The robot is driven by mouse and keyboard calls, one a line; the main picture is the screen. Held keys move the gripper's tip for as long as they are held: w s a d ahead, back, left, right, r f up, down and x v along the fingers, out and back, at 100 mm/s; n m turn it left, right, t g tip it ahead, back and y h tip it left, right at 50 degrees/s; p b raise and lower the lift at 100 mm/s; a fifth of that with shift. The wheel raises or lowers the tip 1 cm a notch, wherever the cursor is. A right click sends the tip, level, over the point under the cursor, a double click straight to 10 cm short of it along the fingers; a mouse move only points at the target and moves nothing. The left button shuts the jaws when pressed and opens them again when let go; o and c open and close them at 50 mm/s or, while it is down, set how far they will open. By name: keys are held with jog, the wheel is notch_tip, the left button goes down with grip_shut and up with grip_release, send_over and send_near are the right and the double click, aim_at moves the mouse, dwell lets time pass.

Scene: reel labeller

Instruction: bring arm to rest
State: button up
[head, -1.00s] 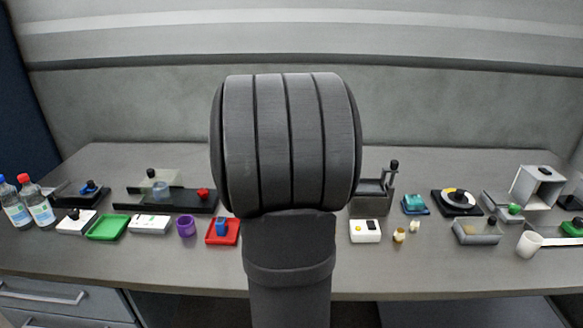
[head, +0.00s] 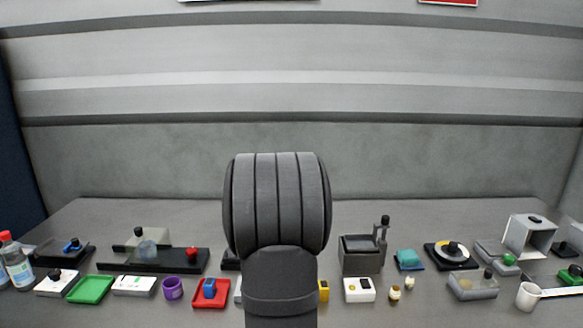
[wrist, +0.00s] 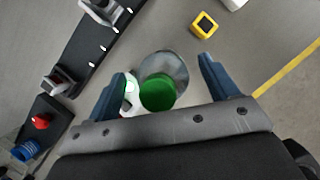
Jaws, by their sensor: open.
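My gripper (wrist: 163,78) is open in the wrist view, with its two blue fingers spread wide. Between and below the fingers is a grey round thing with a green disc (wrist: 158,92); I see no finger touching it. A small white thing with a green spot (wrist: 130,96) is partly hidden by the left finger. In the head view my own arm stands in the middle and hides the gripper and part of the bench.
The grey bench (head: 130,215) holds a green tray (head: 91,289), a purple cup (head: 173,289), a red tray (head: 224,295), a dark press (head: 362,256) and a white cup (head: 527,296). A yellow block (wrist: 205,25) and a dark rail (wrist: 88,45) lie near the gripper.

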jog(key=shift+r, duration=1.8)
